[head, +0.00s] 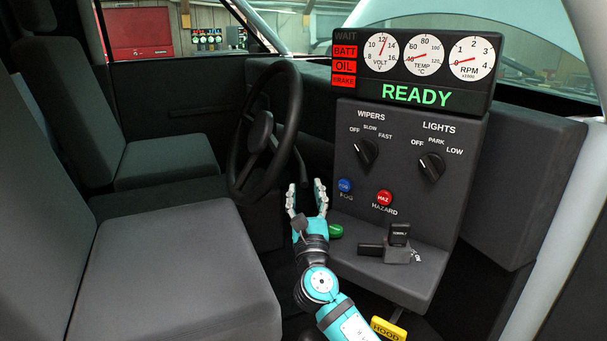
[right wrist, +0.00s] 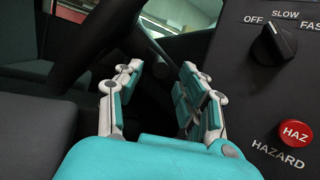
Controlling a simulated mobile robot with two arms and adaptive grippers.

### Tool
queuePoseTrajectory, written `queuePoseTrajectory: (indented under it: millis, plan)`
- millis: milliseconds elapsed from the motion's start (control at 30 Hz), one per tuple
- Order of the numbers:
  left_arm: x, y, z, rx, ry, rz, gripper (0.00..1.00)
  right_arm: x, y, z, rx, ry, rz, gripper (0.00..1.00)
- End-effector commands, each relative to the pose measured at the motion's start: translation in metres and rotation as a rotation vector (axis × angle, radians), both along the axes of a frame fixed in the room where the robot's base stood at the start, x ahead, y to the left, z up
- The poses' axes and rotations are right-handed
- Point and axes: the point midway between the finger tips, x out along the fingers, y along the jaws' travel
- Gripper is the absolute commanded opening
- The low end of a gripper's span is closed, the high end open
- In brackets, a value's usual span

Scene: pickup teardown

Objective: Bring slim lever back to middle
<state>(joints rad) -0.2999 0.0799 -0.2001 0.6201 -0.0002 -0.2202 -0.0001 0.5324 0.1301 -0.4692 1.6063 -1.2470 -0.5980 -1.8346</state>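A thin dark stalk (head: 301,166) beside the steering wheel (head: 292,110) looks like the slim lever. Its lower part is hard to make out against the dark dash and my fingers. My right gripper (head: 305,187) is open and empty, just below the stalk, with its fingers pointing up and forward. In the right wrist view the two fingers (right wrist: 160,68) stand apart, and a dark slim bar (right wrist: 150,42) shows beyond the gap between them. I cannot tell whether a finger touches it. My left gripper is out of view.
The console (head: 400,150) stands right of my gripper, with knobs, a blue fog button (head: 345,185) and a red hazard button (head: 385,197). A green handle (head: 336,231), a black switch block (head: 398,242) and a yellow hood handle (head: 388,329) are low down. Seats (head: 175,260) fill the left.

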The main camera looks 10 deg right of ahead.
Motion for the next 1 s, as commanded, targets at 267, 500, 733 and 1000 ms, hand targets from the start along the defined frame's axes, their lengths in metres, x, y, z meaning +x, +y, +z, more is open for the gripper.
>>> queuePoseTrajectory:
  millis: [267,500,733,1000]
  plan:
    - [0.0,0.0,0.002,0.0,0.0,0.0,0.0,0.04,-0.005,0.017,0.001,-0.001,0.0,0.39]
    - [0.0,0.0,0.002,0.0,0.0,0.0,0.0,0.049,-0.006,0.02,0.001,0.001,0.0,0.39]
    - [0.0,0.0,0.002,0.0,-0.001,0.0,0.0,0.049,-0.006,0.02,0.001,0.0,0.0,0.34]
    - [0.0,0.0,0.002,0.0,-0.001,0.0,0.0,0.048,-0.006,0.02,0.001,0.0,0.001,0.0]
